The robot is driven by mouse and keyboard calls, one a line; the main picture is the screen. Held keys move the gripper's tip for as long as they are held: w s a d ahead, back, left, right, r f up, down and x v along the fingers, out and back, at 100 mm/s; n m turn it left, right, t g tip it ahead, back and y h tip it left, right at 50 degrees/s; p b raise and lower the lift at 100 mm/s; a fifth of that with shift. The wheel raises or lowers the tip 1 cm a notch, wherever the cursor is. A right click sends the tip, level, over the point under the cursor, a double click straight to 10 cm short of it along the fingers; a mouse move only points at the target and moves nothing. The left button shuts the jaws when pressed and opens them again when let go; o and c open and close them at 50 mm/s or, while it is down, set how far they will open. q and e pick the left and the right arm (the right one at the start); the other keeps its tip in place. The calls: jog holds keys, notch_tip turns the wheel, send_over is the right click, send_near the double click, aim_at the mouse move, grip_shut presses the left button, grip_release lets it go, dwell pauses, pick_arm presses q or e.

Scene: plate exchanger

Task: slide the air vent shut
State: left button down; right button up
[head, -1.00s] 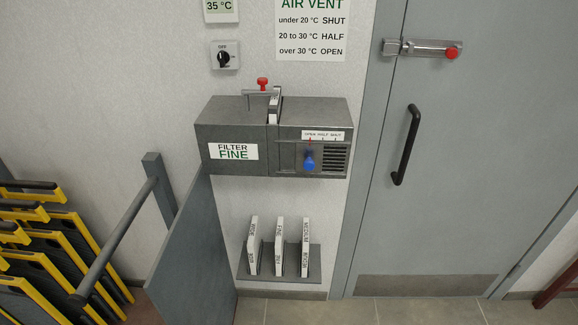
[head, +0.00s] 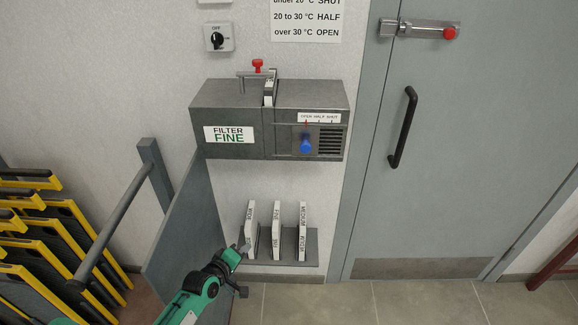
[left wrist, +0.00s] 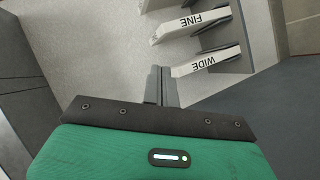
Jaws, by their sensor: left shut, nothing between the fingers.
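The air vent is a slotted grille (head: 330,142) on the right front of the grey wall unit (head: 228,103). Its blue knob (head: 306,144) sits at the left end of its travel, below the word OPEN on the white scale label (head: 319,117), by a red mark. Dark slots show to the right of the knob. My left gripper (head: 244,247) is low in the head view, below the unit and left of the filter rack, well apart from the knob. In the left wrist view its fingers (left wrist: 160,84) are together and empty. My right gripper is not in view.
A rack (head: 311,248) with several white filter plates (head: 276,230) stands below the unit. A grey panel (head: 184,229) and rail (head: 117,229) are at the left, near my arm. A red-topped latch (head: 257,66) sits on the unit. A door (head: 465,150) is at the right.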

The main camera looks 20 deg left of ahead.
aim_at(305, 145)
pick_arm(q)
jog(key=d+r+n+t+h, duration=0.1)
jog(key=d+r+t+h, duration=0.1)
jog(key=r, duration=1.3)
jog(key=d+r+n+t+h, duration=0.2)
jog(key=r, duration=1.3)
jog(key=shift+s+t+h, duration=0.25)
jog(key=shift+t+h, duration=0.05)
jog(key=shift+t, duration=0.1)
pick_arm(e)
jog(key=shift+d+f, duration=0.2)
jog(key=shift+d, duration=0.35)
pick_arm(q)
jog(key=shift+d, duration=0.15)
